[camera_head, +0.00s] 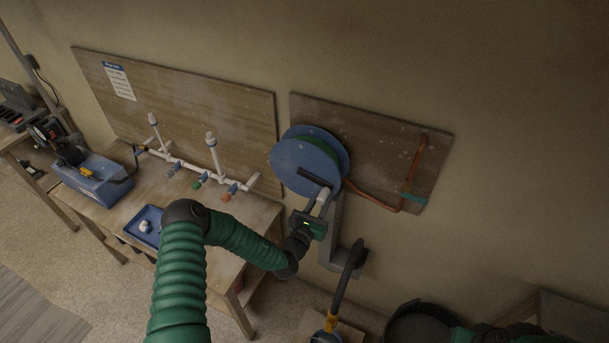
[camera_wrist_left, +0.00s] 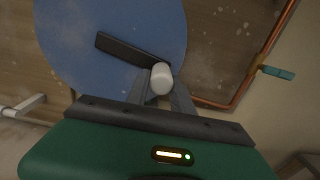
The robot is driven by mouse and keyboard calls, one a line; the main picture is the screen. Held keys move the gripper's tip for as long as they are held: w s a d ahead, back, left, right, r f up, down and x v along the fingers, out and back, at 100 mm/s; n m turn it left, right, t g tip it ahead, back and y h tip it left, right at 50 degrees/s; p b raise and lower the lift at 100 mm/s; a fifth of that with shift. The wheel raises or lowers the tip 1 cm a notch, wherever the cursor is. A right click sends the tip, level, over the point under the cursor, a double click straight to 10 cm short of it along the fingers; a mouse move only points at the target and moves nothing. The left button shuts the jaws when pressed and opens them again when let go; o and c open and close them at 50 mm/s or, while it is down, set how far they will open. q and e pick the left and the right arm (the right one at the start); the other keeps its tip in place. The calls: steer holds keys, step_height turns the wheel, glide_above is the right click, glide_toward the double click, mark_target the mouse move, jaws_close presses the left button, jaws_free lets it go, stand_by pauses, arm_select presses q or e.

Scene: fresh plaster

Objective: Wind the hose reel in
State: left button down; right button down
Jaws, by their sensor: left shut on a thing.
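The hose reel (camera_head: 300,157) is a blue disc with a green hose wound behind its face, mounted in front of a wooden board. A dark crank arm (camera_wrist_left: 128,50) crosses the disc and ends in a white handle (camera_wrist_left: 161,78). My left gripper (camera_head: 319,207) is shut on this handle; in the left wrist view its two fingers (camera_wrist_left: 157,90) lie on either side of it. The reel's lower face is partly hidden by the gripper in the wrist view. A green and dark part of my right arm shows at the bottom right of the head view; its fingers cannot be made out.
A copper pipe (camera_head: 417,165) with a teal clip runs along the board right of the reel. A black bucket (camera_head: 405,332) is low right.

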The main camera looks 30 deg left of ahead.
arm_select(q)
steer(key=shift+a+r, duration=0.2)
steer(key=shift+a, duration=0.1)
